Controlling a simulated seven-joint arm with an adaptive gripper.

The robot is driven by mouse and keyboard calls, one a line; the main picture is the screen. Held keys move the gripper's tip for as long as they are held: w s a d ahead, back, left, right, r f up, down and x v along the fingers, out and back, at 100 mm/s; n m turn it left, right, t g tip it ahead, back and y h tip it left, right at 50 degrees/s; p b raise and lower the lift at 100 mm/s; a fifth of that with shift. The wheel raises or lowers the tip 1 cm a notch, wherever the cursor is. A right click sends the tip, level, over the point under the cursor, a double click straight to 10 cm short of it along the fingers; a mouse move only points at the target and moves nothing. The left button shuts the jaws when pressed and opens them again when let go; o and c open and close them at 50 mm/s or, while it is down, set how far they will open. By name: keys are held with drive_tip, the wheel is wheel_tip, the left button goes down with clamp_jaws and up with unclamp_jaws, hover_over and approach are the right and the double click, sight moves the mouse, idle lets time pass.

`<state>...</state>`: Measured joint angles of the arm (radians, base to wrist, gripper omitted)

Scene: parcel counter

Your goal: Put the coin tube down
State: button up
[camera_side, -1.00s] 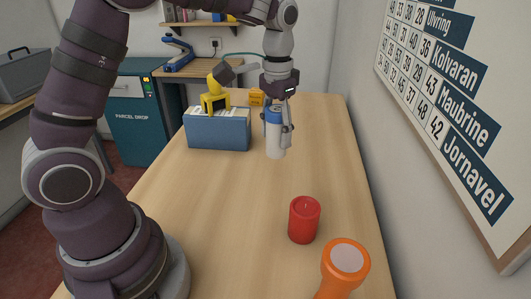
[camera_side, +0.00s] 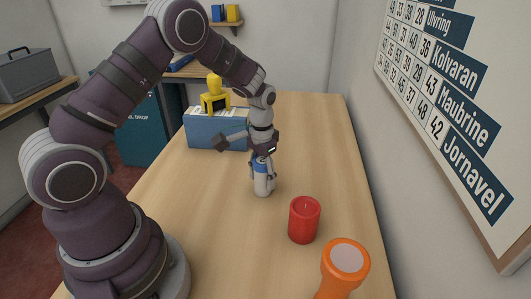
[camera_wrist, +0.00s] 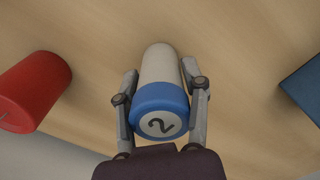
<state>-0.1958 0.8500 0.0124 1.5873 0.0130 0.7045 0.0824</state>
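The coin tube (camera_side: 263,186) is white with a blue cap. In the side view it is upright, with its lower end at or just above the wooden counter; I cannot tell whether it touches. In the wrist view the tube (camera_wrist: 160,66) shows its blue cap marked "2" toward the camera. My gripper (camera_side: 262,165) is around the tube's upper part. In the wrist view my gripper (camera_wrist: 162,95) has one finger on each side of the tube, closed against it.
A red cylinder (camera_side: 304,220) stands right of the tube, nearer the camera, and an orange object (camera_side: 345,262) is in front of it. A blue box (camera_side: 203,132) and a yellow object (camera_side: 215,100) are behind left. The counter (camera_side: 215,210) is clear left of the tube.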

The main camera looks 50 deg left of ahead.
drive_tip(key=o, duration=0.4)
drive_tip(key=shift+c, duration=0.2)
wheel_tip(320, 180, up, 12)
drive_tip(key=shift+f, duration=0.1)
drive_tip(key=shift+s+d+r+t, duration=0.15)
drive_tip(key=shift+s+d+r, duration=0.1)
drive_tip(key=shift+r, duration=0.4)
drive_tip(key=shift+s+d+r+t, duration=0.15)
drive_tip(key=shift+s+d+r, duration=0.05)
drive_tip(key=shift+r, duration=0.4)
drive_tip(key=s+d+r+t, duration=0.2)
drive_tip(key=s, duration=0.3)
drive_tip(key=s+d+r+m+t, duration=0.1)
drive_tip(key=s+d+r+t, duration=0.1)
drive_tip(key=s, duration=0.4)
drive_tip(key=shift+s+d+r+t, duration=0.2)
drive_tip(key=shift+d+r+t, duration=0.1)
drive_tip(key=shift+d+t, duration=0.15)
drive_tip(key=shift+o, duration=0.4)
drive_tip(key=shift+s+d+f, duration=0.1)
drive_tip(key=shift+s+f, duration=0.05)
drive_tip(key=shift+s, duration=0.05)
